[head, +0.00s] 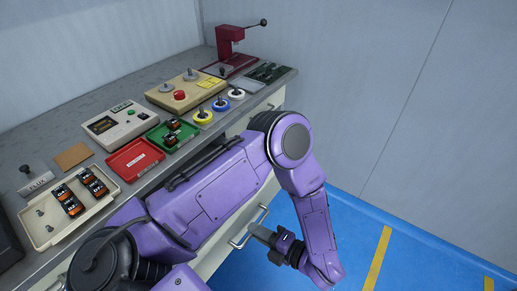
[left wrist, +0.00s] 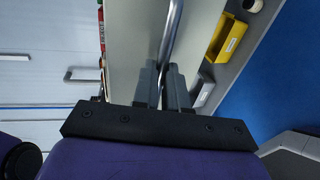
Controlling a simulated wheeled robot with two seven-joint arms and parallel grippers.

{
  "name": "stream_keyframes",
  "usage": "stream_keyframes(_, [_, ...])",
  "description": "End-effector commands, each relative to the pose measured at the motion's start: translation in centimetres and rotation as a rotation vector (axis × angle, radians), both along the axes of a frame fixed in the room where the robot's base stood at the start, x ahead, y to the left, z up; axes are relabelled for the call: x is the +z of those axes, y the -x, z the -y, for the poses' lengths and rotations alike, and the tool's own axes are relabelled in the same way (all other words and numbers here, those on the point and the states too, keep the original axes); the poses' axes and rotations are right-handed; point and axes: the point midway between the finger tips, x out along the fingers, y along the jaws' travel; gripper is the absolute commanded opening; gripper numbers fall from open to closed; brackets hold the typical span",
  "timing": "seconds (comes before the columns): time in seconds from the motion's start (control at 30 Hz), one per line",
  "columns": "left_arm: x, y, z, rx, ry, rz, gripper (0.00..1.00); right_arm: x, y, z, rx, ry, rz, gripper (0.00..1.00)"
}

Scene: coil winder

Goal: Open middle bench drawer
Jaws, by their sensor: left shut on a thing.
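A cream drawer front (left wrist: 135,55) with a silver bar handle (left wrist: 172,30) fills the middle of the left wrist view. In the head view the handle (head: 235,244) shows low on the bench front, below my arm. My left gripper (head: 255,232) reaches it from the right, its dark fingers at the bar. In the left wrist view the fingers (left wrist: 164,85) are shut around the bar. My arm hides much of the bench front in the head view, so I cannot tell how far the drawer stands out. My right gripper is out of view.
The grey bench top (head: 150,82) holds a tan tray (head: 50,235) of parts, a red tray (head: 135,160), a green tray (head: 185,130) and a red press (head: 230,50). A yellow bin (left wrist: 222,40) shows beside the drawer front. Blue floor (head: 350,230) lies clear at right.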

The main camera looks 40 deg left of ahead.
Motion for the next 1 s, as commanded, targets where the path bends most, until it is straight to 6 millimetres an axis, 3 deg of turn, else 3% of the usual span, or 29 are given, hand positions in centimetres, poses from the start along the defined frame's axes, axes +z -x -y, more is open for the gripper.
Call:
stream_keyframes(0.23, [0.0, 0.0, 0.0, 0.002, -0.001, -0.001, 0.0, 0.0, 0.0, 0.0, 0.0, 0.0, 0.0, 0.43])
stream_keyframes(0.3, [0.0, 0.0, 0.1, 0.001, -0.001, -0.001, 0.32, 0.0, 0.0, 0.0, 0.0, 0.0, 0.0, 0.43])
stream_keyframes(0.33, [0.0, 0.0, 0.1, 0.001, -0.001, -0.001, 0.37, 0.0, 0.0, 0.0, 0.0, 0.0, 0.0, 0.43])
stream_keyframes(0.67, [0.0, -0.1, 0.5, -0.002, -0.001, 0.001, 0.37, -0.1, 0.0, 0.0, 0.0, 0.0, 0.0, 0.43])
stream_keyframes(0.77, [0.2, -0.3, 2.0, -0.004, 0.0, 0.003, 0.37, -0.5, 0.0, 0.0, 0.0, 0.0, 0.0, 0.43])
stream_keyframes(1.0, [1.3, -0.8, 7.7, -0.004, 0.0, 0.004, 0.37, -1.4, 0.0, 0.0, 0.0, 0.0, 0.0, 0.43])
